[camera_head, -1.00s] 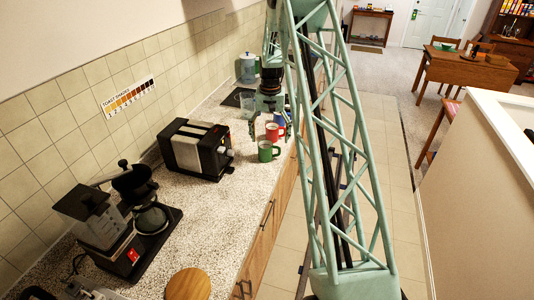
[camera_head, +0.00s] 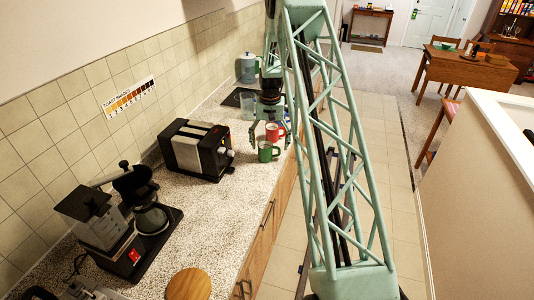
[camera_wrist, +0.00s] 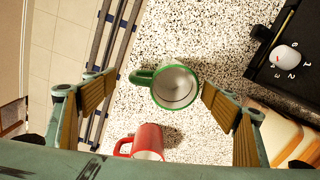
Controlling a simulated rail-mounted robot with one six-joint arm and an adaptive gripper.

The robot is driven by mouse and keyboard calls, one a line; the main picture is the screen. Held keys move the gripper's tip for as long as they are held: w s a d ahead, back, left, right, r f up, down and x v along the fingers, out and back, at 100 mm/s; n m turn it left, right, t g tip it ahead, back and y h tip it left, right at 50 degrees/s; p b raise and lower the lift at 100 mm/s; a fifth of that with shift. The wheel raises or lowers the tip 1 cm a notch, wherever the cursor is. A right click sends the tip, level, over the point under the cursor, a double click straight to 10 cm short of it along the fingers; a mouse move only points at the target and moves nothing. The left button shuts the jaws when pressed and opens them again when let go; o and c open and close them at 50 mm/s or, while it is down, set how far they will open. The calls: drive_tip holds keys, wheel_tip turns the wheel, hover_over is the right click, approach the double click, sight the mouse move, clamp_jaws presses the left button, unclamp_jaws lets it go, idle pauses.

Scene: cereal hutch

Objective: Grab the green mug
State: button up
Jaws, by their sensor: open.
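The green mug (camera_head: 266,153) stands upright on the speckled counter, beside the toaster. In the wrist view the green mug (camera_wrist: 176,88) is seen from above with its pale inside empty. Its handle points left, toward one finger. My gripper (camera_head: 270,138) is over the counter just behind the mug in the head view. In the wrist view my gripper (camera_wrist: 156,88) is open, with the mug lying between the lines of its fingers, nearer the right one. I see no contact, and the height gap is hard to judge.
A red mug (camera_head: 274,132) stands close to the green one; it also shows in the wrist view (camera_wrist: 148,142). The toaster (camera_head: 197,150) is close on the left. The counter's front edge is close on the right.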

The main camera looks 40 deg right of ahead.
drive_tip(key=shift+f, duration=1.2)
drive_tip(key=c, duration=1.1)
